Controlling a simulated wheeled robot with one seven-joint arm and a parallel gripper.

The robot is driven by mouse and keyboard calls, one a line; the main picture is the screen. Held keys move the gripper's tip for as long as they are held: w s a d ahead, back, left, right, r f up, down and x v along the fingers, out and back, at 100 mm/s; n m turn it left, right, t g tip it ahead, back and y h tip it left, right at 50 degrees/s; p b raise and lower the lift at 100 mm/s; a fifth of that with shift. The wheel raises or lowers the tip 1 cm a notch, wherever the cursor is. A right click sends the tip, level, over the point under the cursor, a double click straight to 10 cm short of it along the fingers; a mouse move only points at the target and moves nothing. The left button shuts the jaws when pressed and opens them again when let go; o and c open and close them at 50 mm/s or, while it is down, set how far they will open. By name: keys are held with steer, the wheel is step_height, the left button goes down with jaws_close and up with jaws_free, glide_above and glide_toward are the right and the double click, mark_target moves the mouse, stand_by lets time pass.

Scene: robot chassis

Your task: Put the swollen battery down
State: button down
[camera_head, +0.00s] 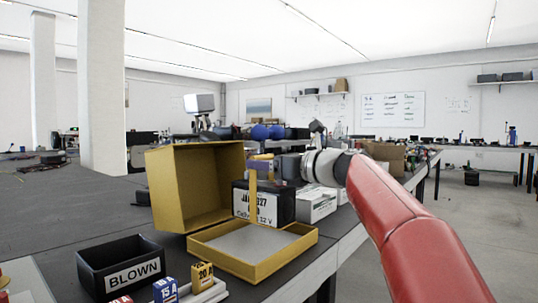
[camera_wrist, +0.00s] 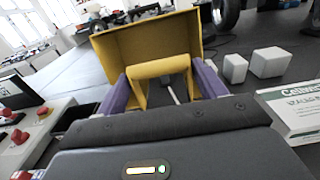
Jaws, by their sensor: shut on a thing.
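A black battery (camera_head: 285,206) with a white label reading 12 V and a yellow strap (camera_head: 253,195) is upright in the head view. My gripper (camera_head: 260,164) is above it, with purple fingers shut on the strap. In the wrist view, the yellow strap (camera_wrist: 158,68) is between both fingers of my gripper (camera_wrist: 160,85); the battery body is mostly hidden there. A yellow box stands open below and left, with a raised lid (camera_head: 190,190) and a shallow grey-floored tray (camera_head: 262,268). The battery overlaps the tray's back edge; I cannot tell whether they touch.
A black bin marked BLOWN (camera_head: 95,262) and small coloured fuses (camera_head: 202,273) stand at the front left. A white carton (camera_head: 318,205) is to the right, also in the wrist view (camera_wrist: 295,110). Grey blocks (camera_wrist: 270,62) stand beyond. The dark bench (camera_head: 60,220) is clear at left.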

mark_target(269, 183)
steer(key=shift+s+f+b, duration=0.15)
steer(key=shift+f+b, duration=0.95)
steer(key=shift+f, duration=1.3)
steer(key=c, duration=0.6)
jaws_free()
steer(key=shift+f, duration=0.35)
steer(key=o, duration=0.4)
steer(key=shift+r, duration=0.1)
steer(key=shift+r, duration=0.15)
steer(key=v, duration=1.2)
